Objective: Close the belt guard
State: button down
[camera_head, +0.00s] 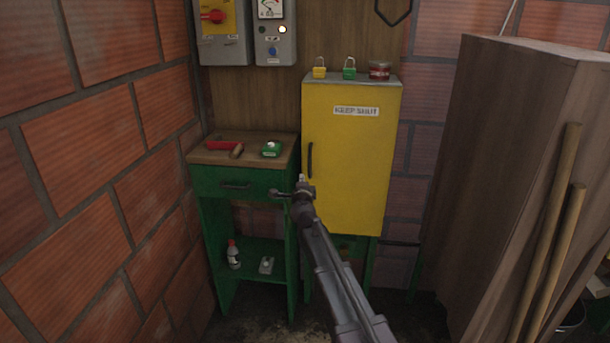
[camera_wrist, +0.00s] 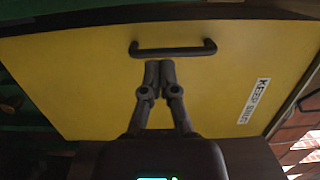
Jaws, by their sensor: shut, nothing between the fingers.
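No part is plainly marked as the belt guard. A yellow door (camera_head: 348,165) with a "KEEP SHUT" label stands in front of me, and I cannot tell whether it is the guard. It looks flush with its cabinet. Its dark handle (camera_head: 310,160) is on the left edge. My gripper (camera_head: 302,180) is just below the handle in the head view. In the wrist view my gripper (camera_wrist: 159,66) is shut and empty, its fingertips close to the handle (camera_wrist: 173,48) over the yellow door (camera_wrist: 80,75). I cannot tell whether they touch it.
A green workbench (camera_head: 240,182) stands left of the cabinet. A brick wall (camera_head: 90,170) bounds the left. A brown wooden box (camera_head: 500,150) and poles (camera_head: 560,220) crowd the right.

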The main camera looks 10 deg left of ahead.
jog(key=shift+s+a, duration=0.1)
jog(key=shift+s, duration=2.7)
jog(key=shift+w, duration=0.1)
